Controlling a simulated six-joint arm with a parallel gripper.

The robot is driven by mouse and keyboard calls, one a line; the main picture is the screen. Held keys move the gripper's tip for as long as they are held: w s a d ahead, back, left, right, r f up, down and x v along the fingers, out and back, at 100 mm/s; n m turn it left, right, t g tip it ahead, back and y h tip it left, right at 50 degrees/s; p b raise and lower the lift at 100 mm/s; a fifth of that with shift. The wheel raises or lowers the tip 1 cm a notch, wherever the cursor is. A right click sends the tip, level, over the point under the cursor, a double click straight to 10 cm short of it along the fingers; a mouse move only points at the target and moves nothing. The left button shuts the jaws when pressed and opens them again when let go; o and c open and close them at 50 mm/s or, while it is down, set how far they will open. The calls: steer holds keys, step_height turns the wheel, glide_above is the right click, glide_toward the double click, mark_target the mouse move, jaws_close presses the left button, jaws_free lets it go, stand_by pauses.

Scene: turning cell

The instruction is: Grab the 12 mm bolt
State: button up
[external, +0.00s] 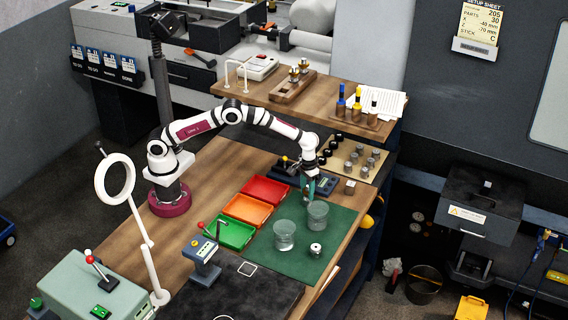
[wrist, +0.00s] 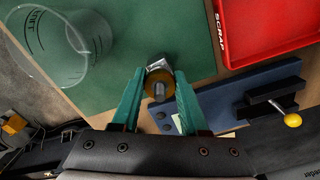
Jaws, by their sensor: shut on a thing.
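My gripper (external: 308,194) is over the back edge of the green mat, to the right of the red tray. In the wrist view, its two teal fingers (wrist: 160,97) are shut on a metal bolt (wrist: 160,66). The bolt has a silvery hexagonal part and a round, brownish-yellow part with a grey centre. I cannot read its size. In the external view the bolt is too small and hidden by the fingers to make out.
Two clear beakers (external: 284,236) (external: 318,215) stand on the green mat (external: 290,264); one shows in the wrist view (wrist: 62,50). A small metal part (external: 316,250) is in front. The red tray (external: 264,190), marked SCRAP, and orange (external: 247,210) and green (external: 229,232) trays lie left.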

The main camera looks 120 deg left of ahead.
jaws_close()
